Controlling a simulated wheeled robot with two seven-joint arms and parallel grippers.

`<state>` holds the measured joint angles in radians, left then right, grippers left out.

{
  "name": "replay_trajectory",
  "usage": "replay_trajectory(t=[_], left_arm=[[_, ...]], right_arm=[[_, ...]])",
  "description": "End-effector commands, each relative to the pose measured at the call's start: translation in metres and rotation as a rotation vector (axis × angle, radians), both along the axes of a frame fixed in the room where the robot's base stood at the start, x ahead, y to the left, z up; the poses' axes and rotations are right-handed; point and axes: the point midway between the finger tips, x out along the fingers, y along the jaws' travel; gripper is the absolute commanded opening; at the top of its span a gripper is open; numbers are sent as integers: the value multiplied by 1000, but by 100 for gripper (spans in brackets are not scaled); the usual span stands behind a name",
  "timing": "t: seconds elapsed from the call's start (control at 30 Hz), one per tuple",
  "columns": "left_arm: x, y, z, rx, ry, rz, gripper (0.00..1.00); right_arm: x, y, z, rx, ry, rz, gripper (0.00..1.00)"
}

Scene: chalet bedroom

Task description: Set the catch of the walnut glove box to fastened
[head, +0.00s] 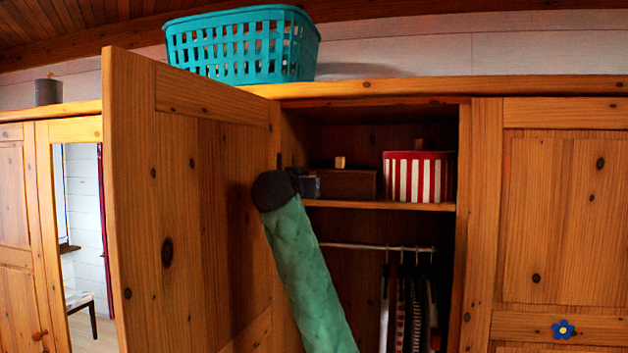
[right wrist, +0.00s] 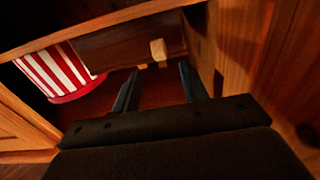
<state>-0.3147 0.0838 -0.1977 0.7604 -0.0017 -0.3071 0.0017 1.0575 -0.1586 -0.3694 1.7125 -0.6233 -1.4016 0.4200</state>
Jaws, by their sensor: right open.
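The walnut glove box (head: 350,184) is a dark brown box on the wardrobe shelf; it also shows in the right wrist view (right wrist: 112,46). A small pale wooden block, seemingly its catch (head: 340,162), sticks up above the box. In the right wrist view the pale catch (right wrist: 158,49) lies just beyond my fingertips, with smaller pale bits below it. I cannot tell whether it is fastened. My right gripper (head: 306,183) is at the box's left end in the head view; its fingers (right wrist: 159,72) are open and apart, with nothing between them. My left gripper is not in view.
A red-and-white striped container (head: 418,178) stands right of the box on the shelf (head: 400,206). The open wardrobe door (head: 190,200) stands close left of my right arm. Clothes hang from a rail below. A teal basket (head: 240,48) sits on top.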

Motion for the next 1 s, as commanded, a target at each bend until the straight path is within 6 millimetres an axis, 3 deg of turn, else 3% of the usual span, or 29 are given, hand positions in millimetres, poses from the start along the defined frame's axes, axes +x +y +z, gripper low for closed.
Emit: replay_trajectory(t=[0.37,0.6,1.0], left_arm=[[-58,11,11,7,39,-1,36],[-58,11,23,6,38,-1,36],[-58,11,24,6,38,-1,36]], right_arm=[[43,-15,3,-1,3,-2,44],[64,-21,1,-1,3,-1,44],[68,-22,-1,1,2,0,42]])
